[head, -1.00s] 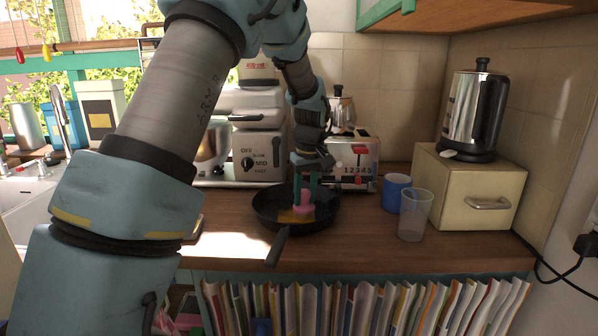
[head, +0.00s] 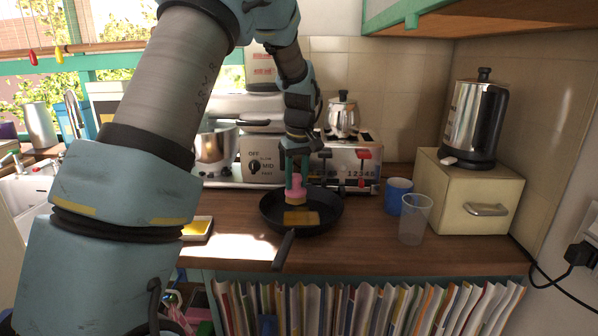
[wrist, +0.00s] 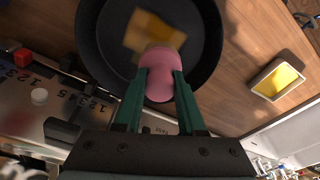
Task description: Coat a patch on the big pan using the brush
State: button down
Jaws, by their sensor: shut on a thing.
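The big dark pan (head: 328,222) sits on the wooden counter with its handle toward the front edge. A yellow-orange patch (head: 301,218) lies on the pan's floor; it also shows in the wrist view (wrist: 152,28). My gripper (head: 296,178) is shut on the pink brush (head: 295,188) and holds it upright over the pan, just behind the patch. In the wrist view the brush (wrist: 160,72) sits between the green fingers, and its tip overlaps the patch's near edge. I cannot tell whether the bristles touch the pan.
A small tray of yellow liquid (head: 197,228) stands left of the pan. A toaster (head: 349,150) and a mixer (head: 262,155) stand behind. A blue mug (head: 398,196), a clear cup (head: 414,220) and a bread box (head: 468,195) are to the right.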

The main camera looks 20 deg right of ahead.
jog(key=shift+r+p, duration=0.55)
jog(key=shift+r, duration=0.5)
